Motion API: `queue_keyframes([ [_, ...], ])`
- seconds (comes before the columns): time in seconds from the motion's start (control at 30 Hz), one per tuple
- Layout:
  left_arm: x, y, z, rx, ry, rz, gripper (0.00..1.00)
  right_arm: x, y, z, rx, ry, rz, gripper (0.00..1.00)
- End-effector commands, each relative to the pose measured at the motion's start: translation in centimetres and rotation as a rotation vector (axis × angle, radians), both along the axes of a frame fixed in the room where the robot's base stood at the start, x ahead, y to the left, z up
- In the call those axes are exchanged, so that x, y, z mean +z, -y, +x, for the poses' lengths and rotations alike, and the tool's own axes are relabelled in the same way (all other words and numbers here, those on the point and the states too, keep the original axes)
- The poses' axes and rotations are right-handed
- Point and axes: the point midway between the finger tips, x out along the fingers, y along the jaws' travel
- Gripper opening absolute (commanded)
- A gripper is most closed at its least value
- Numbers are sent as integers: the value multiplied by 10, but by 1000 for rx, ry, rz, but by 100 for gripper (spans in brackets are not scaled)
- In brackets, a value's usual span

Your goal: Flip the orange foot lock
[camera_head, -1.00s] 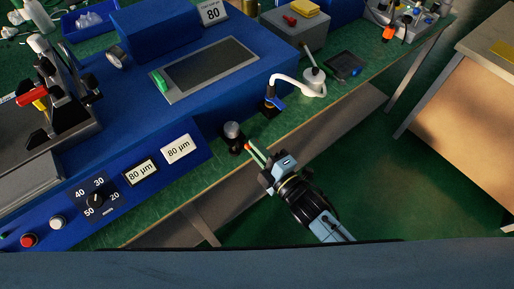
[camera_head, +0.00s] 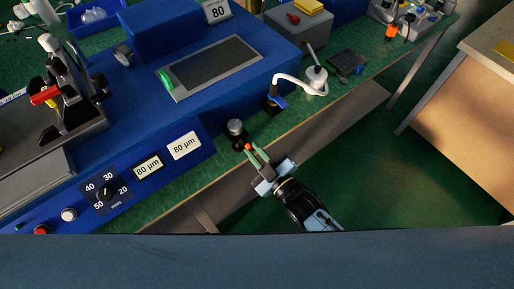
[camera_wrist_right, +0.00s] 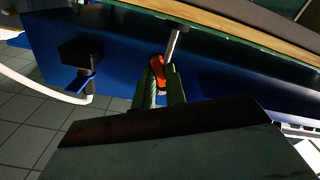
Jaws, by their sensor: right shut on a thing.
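The orange foot lock (camera_head: 248,147) is a small orange lever low at the front right corner of the blue machine, beside a dark foot with a grey round top (camera_head: 235,127). My right gripper (camera_head: 257,156) reaches it from the lower right with its green fingers. In the right wrist view the orange lock (camera_wrist_right: 158,70) sits between the fingertips (camera_wrist_right: 162,80), and the fingers are shut on it. The fingers hide part of the lock. My left gripper is not in view.
The blue machine (camera_head: 218,112) stands left of the gripper on the green bench. A white curved arm with a round head (camera_head: 314,82) and a black tray (camera_head: 347,62) are to the right. The bench's front edge (camera_head: 325,113) runs close by. Open floor lies in front.

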Motion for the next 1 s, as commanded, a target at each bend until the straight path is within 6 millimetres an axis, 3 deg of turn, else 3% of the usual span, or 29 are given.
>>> queue_keyframes([
  [0.5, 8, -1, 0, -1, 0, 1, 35, -3, -7, -6, 0, -229, 314, 0],
  [1.0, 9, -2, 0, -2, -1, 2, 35, -4, -9, -7, 0, -293, 399, 0],
])
